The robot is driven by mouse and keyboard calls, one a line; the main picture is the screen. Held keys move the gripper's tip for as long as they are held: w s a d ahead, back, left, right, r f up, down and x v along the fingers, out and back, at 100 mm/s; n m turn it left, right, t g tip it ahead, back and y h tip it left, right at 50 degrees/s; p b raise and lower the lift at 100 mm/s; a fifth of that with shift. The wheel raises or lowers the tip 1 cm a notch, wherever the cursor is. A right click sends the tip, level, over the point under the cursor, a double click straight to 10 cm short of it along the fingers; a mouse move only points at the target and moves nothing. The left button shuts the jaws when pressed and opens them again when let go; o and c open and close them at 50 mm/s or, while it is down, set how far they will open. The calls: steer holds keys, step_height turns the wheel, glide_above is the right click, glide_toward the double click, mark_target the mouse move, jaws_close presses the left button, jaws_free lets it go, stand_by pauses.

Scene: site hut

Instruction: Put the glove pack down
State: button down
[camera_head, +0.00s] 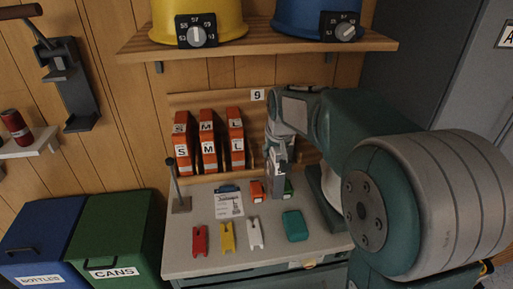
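Orange packs marked S (181,146), M (208,145) and L (236,140) stand upright side by side at the back of the bench; they look like glove packs. My gripper (276,180) points down to the right of the L pack, above the back of the grey bench top (268,225). Its fingers show nearly edge-on, so their opening is unclear, and I cannot make out a pack between them. A small orange item (256,191) shows just left of the fingertips and a small green item (289,187) just right, partly hidden by the gripper.
Red (200,240), yellow (227,236) and white (255,233) tools lie at the bench front, near a teal block (295,226). A clipboard (229,203) and a post (180,190) are at left. A shelf (260,45) with dialled buckets hangs above. Bins stand left.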

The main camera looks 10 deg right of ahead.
steer(key=w, duration=2.1)
step_height(320, 180, down, 7)
steer(key=shift+d, duration=0.25)
steer(key=shift+c, duration=1.1)
jaws_free()
steer(key=shift+f, duration=0.1)
